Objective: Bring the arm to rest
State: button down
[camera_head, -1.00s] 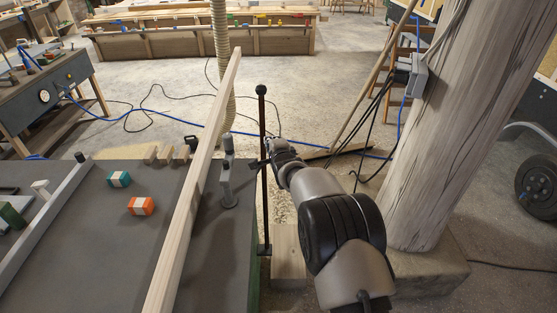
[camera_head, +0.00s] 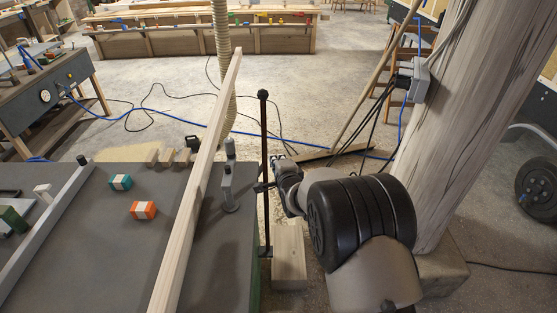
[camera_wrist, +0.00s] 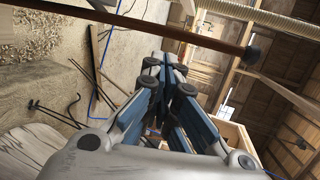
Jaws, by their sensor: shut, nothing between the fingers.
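My arm reaches in from the lower right of the head view, beyond the right edge of the dark worktable (camera_head: 100,250). My gripper (camera_head: 279,160) is at its far end, small and partly hidden by the wrist, just right of a dark upright rod (camera_head: 264,130) with a ball top. In the wrist view my gripper (camera_wrist: 170,65) has its blue-grey fingers shut, with nothing held. The rod (camera_wrist: 150,28) crosses the top of that view, close to the fingers. I cannot tell whether they touch.
A long wooden beam (camera_head: 190,200) slants up over the table. A teal-and-white block (camera_head: 120,182) and an orange-and-white block (camera_head: 143,210) lie left of it. A thick wooden post (camera_head: 448,130) stands close right of my arm. Open floor (camera_head: 165,75) lies beyond the table.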

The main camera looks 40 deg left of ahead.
jog(key=w+d+r+n+h, duration=0.1)
jog(key=w+d+r+h, duration=0.15)
jog(key=d+r, duration=0.4)
jog(key=w+d+r+n+h, duration=0.1)
jog(key=w+d+r, duration=0.25)
jog(key=d, duration=0.55)
jog(key=s+d+r+n+h, duration=0.1)
jog(key=s+d+r, duration=0.15)
jog(key=d, duration=0.45)
jog(key=s+d+r+h, duration=0.2)
jog(key=d+r, duration=0.1)
jog(key=d, duration=0.5)
jog(key=s+d+r+n+h, duration=0.1)
jog(key=s+d+r, duration=0.15)
jog(key=d, duration=0.45)
jog(key=s+d+r+n+g+h, duration=0.2)
jog(key=s+d, duration=0.9)
jog(key=d, duration=0.3)
jog(key=s+d+f+n+g+h, duration=0.1)
jog(key=s+d, duration=0.3)
jog(key=s, duration=0.4)
jog(key=s+d+f+n+g+h, duration=0.1)
jog(key=s+d, duration=0.3)
jog(key=s, duration=0.5)
jog(key=shift+s+f, duration=0.2)
jog(key=shift+f, duration=0.6)
